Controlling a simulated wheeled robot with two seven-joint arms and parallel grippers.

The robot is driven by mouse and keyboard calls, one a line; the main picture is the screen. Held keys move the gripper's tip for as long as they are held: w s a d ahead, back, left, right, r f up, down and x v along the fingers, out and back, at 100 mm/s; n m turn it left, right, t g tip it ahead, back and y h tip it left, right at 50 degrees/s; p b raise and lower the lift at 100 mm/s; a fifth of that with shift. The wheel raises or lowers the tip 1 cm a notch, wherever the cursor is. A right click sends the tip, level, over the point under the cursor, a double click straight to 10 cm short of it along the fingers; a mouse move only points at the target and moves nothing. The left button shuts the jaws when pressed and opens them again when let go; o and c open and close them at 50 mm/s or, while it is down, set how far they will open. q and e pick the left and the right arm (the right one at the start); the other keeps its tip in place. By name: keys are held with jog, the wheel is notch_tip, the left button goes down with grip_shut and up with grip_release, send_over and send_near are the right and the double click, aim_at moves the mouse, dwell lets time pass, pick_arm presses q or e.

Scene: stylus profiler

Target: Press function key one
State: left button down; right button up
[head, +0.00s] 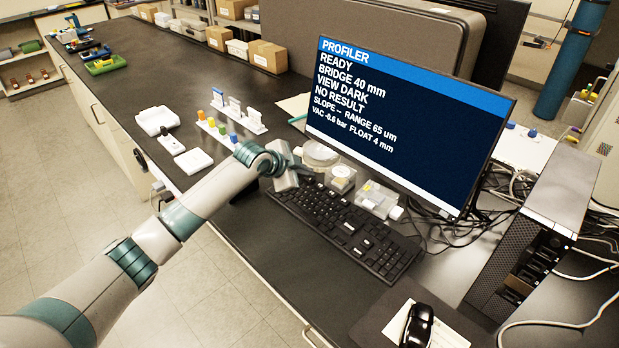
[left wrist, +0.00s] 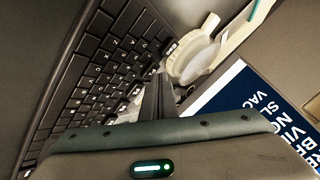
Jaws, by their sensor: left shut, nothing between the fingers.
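The black keyboard (head: 345,228) lies on the dark bench below the monitor (head: 400,125), whose screen reads PROFILER, READY, VIEW DARK, NO RESULT. My left gripper (head: 297,172) is at the keyboard's far left end, over or beside its upper corner, and hides part of it. In the left wrist view, the shut, empty fingers (left wrist: 160,95) point at the edge of the keyboard (left wrist: 105,65). I cannot tell whether the tips touch a key, and I cannot read which key is function key one. My right gripper is not in view.
Clear round dishes (head: 320,154) and a clear box (head: 372,198) stand between keyboard and monitor. A black mouse (head: 417,326) lies at the front right, near a computer tower (head: 535,235) and cables.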

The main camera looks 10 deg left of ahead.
pick_arm(q)
jog(key=shift+r+p, duration=0.3)
jog(key=shift+r, duration=0.25)
jog(key=shift+r, duration=0.15)
jog(key=r+p, duration=0.4)
jog(key=shift+s+a+r, duration=0.1)
jog(key=shift+s+r, duration=0.1)
jog(key=shift+r, duration=0.15)
